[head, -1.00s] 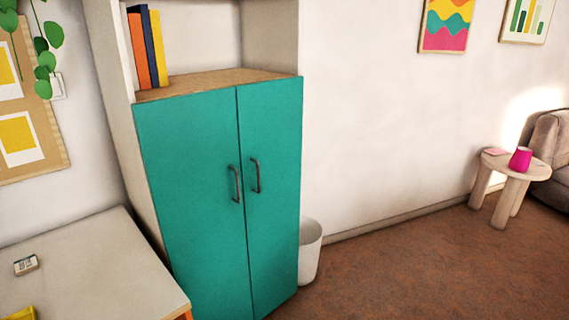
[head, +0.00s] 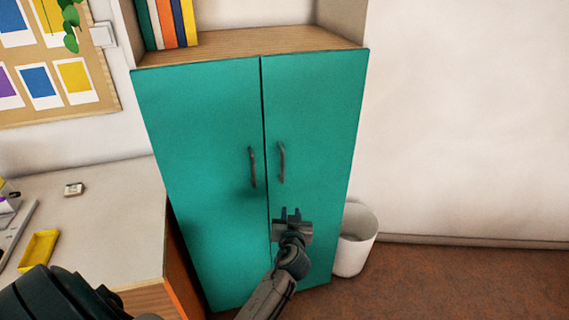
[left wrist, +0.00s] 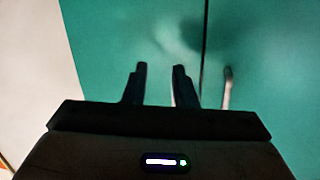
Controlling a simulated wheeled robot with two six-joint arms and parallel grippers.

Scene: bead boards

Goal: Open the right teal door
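The teal cabinet has two shut doors, a left door (head: 205,130) and a right door (head: 320,120), with a thin dark seam between them. The right door has a dark grey bar handle (head: 282,163) close to the seam, and the left door has a matching handle (head: 252,167). My left gripper (head: 290,214) is in front of the doors, below the right handle in the head view, with its fingers apart and nothing between them. In the left wrist view a pale handle (left wrist: 227,88) shows right of the seam and of the open fingers (left wrist: 160,70). My right gripper is not in view.
A white bin (head: 355,250) stands on the floor against the cabinet's right side. A desk (head: 110,225) with a yellow tray (head: 39,250) adjoins on the left. Books (head: 167,22) stand on the shelf above. The floor right of the bin is clear.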

